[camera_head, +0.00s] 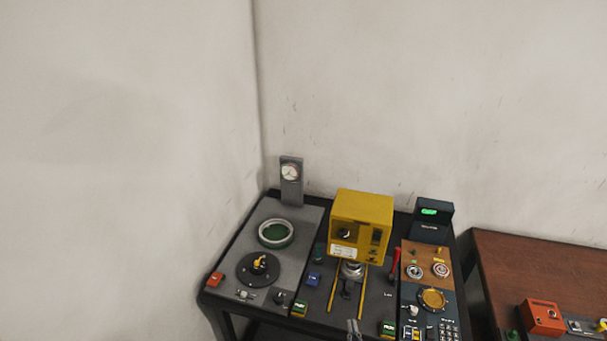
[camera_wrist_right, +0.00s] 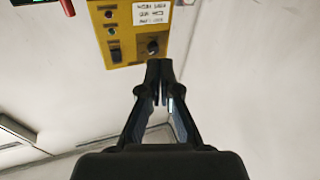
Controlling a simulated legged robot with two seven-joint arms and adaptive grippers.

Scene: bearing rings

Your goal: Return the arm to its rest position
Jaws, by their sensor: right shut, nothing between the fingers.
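My right gripper (camera_head: 353,328) shows at the bottom edge of the head view, in front of the black table. In the right wrist view its two dark fingers (camera_wrist_right: 159,75) meet at the tips, with nothing between them. Beyond the fingertips, the yellow box (camera_wrist_right: 150,35) fills the upper middle of that view, with a knob and a white label on its face. The same yellow box (camera_head: 361,222) stands on the table in the head view. My left gripper is in neither view.
The black table (camera_head: 215,300) bears a grey plate with a green-floored ring (camera_head: 276,233), a dial gauge (camera_head: 290,172), a red lever (camera_head: 394,263) and a panel with a gold dish (camera_head: 432,299). A brown table (camera_head: 520,265) with a red box (camera_head: 541,317) stands right.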

